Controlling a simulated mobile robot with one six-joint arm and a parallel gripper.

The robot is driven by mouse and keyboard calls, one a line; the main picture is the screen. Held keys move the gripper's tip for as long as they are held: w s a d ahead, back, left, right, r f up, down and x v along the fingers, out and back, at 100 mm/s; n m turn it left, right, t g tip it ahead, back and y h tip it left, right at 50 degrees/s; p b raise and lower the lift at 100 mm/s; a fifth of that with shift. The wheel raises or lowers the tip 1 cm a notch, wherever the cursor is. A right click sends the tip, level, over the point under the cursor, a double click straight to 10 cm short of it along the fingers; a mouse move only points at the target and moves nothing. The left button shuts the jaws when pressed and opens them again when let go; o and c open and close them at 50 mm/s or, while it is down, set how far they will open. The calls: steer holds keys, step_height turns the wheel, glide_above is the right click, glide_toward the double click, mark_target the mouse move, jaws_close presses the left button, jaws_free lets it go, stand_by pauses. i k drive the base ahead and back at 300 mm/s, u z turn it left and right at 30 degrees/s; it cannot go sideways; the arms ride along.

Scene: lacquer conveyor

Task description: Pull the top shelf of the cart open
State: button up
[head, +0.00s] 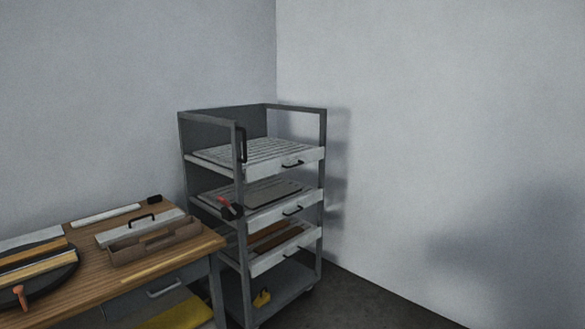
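The cart (322,215) is a grey metal frame standing near the room's corner, with several levels. Its top shelf (233,172) is a light slatted tray with a pale front and a black handle (293,163); its front looks about in line with the shelves below. The middle shelf (280,211) carries a dark flat panel. The lower shelf (283,258) carries brown boards. Both have black handles. A vertical black handle (242,144) is on the cart's front left side. My gripper is not in view.
A wooden workbench (185,245) stands close at the cart's left, with a brown open toolbox (155,243), boards and a drawer handle (163,288). A red and black object (230,208) is at the cart's left post. Dark floor (380,305) is clear right of the cart.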

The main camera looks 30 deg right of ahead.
mark_target(268, 156)
steer(key=z, duration=0.05)
steer(key=i, duration=0.95)
